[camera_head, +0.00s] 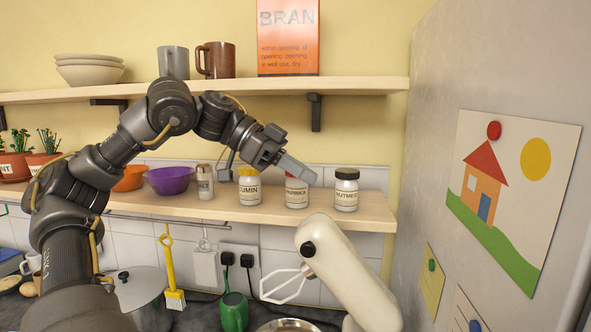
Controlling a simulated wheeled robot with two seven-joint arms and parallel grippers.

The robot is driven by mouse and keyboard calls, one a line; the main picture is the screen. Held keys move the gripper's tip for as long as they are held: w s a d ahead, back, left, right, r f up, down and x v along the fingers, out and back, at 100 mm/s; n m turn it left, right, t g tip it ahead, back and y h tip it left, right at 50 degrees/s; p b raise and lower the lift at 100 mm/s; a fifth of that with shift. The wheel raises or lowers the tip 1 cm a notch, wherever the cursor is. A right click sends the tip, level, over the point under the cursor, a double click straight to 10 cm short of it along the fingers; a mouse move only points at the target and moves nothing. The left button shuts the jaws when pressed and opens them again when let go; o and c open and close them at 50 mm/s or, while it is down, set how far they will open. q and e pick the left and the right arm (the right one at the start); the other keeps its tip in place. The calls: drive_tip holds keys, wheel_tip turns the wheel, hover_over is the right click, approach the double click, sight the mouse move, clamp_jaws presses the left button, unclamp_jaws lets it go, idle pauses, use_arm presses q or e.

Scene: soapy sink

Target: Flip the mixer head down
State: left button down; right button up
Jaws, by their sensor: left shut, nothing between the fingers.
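The cream stand mixer's head (345,268) is at the lower middle, tilted up, with a dark round knob at its upper end. Its white wire-like beater (285,286) sticks out to the left, above a metal bowl (288,325) cut off by the bottom edge. My left gripper (312,178) reaches in from the left and is shut and empty. It is above the mixer head, apart from it in the picture, and overlaps the paprika jar (297,194) in view. The mixer's base is out of frame.
The lower shelf (225,209) holds a cumin jar (249,187), a nutmeg jar (346,190) and bowls. The upper shelf (370,86) holds mugs and an orange box (288,38). A pot (140,290) stands at lower left. A grey fridge (445,100) bounds the right.

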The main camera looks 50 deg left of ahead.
sight(318, 216)
use_arm(q)
drive_tip(key=p+x, duration=0.3)
drive_tip(key=x, duration=0.4)
drive_tip(key=shift+w, duration=0.1)
drive_tip(key=shift+s+a+f+p, duration=0.35)
drive_tip(key=shift+s+a+f, duration=0.5)
drive_tip(key=shift+a, duration=0.05)
drive_tip(key=shift+s+a+f, duration=0.25)
drive_tip(key=shift+a+f, duration=0.1)
drive_tip(key=shift+a, duration=0.05)
drive_tip(key=shift+d+f, duration=0.1)
